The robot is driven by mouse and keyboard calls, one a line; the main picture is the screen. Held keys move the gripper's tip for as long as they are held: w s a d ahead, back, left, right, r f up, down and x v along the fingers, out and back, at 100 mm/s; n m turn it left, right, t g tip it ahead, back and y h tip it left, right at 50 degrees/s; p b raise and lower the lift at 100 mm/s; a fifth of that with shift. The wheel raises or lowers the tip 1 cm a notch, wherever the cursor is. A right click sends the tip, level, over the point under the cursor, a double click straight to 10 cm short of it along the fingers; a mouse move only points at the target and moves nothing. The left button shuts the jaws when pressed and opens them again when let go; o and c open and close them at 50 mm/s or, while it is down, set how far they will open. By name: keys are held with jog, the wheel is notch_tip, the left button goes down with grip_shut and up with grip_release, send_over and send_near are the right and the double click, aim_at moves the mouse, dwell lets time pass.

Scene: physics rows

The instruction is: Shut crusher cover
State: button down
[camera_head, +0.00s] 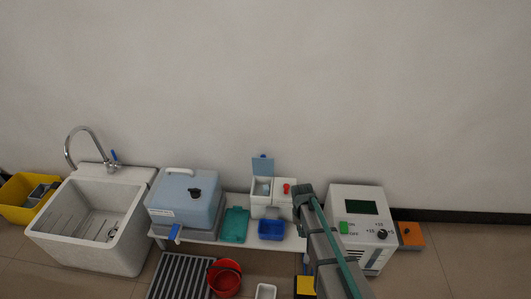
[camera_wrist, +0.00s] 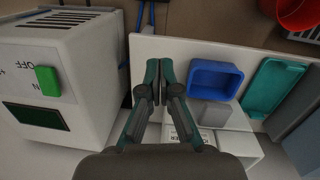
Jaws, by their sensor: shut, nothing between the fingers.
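The crusher (camera_head: 262,211) is a small white box with a red knob (camera_head: 287,188) on top, standing on the low bench in the head view. Its light blue cover (camera_head: 262,166) stands open, raised upright at the back left. In the wrist view part of a white box (camera_wrist: 240,144), probably the crusher, shows behind my gripper; I cannot make out the cover there. My gripper (camera_wrist: 160,66) is shut and empty, over the bench between the blue tray and the white instrument. In the head view my arm ends just right of the crusher, and the fingertips cannot be made out.
A blue tray (camera_head: 271,229) and a green tray (camera_head: 234,225) lie in front and left. A white instrument (camera_head: 356,205) with a screen stands close on the right. A blue-grey machine (camera_head: 185,205) and a sink (camera_head: 91,220) stand further left. A red bucket (camera_head: 225,278) is on the floor.

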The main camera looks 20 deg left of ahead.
jog(key=w+a+r+t+y, duration=0.2)
jog(key=w+a+r+t, duration=0.3)
jog(key=w+a+r, duration=1.6)
jog(key=r+m+t, duration=0.1)
jog(key=r, duration=0.1)
send_over(266, 161)
jog(key=x, duration=1.1)
jog(key=shift+a+r, duration=0.1)
jog(key=shift+a, duration=0.2)
jog(key=shift+s+d, duration=0.25)
jog(key=shift+s, duration=0.8)
jog(key=shift+s+d, duration=0.25)
jog(key=shift+s, duration=0.8)
